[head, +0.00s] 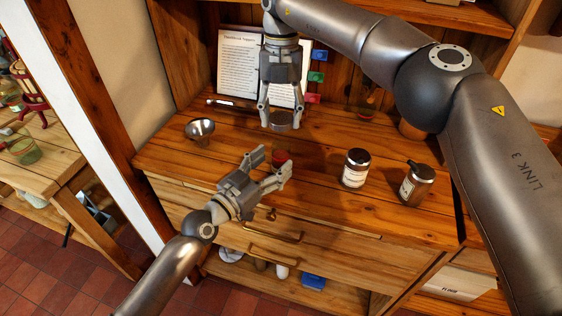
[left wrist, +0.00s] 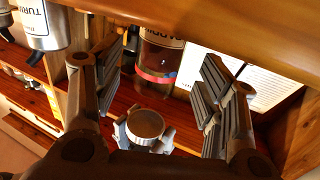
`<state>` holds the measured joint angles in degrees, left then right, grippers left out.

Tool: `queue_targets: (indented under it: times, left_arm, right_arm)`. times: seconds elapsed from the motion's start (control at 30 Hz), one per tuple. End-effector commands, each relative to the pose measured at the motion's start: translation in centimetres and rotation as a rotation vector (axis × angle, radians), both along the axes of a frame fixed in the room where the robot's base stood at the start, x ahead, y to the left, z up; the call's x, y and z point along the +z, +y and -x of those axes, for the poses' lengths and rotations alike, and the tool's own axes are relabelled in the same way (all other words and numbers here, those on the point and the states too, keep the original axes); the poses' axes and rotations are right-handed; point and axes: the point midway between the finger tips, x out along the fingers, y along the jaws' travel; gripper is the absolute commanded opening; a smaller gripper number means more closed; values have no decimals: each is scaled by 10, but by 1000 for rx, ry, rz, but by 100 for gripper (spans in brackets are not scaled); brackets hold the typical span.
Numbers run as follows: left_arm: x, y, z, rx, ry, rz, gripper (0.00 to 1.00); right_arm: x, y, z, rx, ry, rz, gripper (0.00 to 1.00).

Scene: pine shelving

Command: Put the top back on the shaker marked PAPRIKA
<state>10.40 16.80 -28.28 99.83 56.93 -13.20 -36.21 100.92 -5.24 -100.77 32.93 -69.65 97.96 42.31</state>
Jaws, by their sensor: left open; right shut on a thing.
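The PAPRIKA shaker (head: 281,156) stands topless near the front edge of the wooden top, its red contents showing. Its label and a red band show upside down in the left wrist view (left wrist: 160,52). My left gripper (head: 270,165) is open, with its fingers on either side of the shaker; gaps show between them and the jar in the left wrist view. My right gripper (head: 280,110) is shut on a round metal top (head: 282,121), held above and behind the shaker. That top also shows in the left wrist view (left wrist: 145,123).
A dark-lidded labelled jar (head: 356,168) and a jar with a black spout (head: 415,185) stand to the right. A printed sheet (head: 240,65) and coloured tags (head: 316,77) are at the back. Drawers (head: 270,235) lie below the front edge.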

Motion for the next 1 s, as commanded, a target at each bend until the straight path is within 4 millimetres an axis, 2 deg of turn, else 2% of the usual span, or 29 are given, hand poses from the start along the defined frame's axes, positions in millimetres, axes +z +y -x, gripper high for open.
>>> queue_targets:
  times: [0.2,0.6,1.0]
  left_arm:
    - [0,-13,-18,1,-1,-1,65]
    - [0,-16,-21,1,0,-1,63]
    - [-1,-16,-21,1,0,-1,12]
  right_arm:
    - [0,0,0,0,0,0,39]
    - [0,0,0,0,0,0,39]
    - [0,0,0,0,0,0,39]
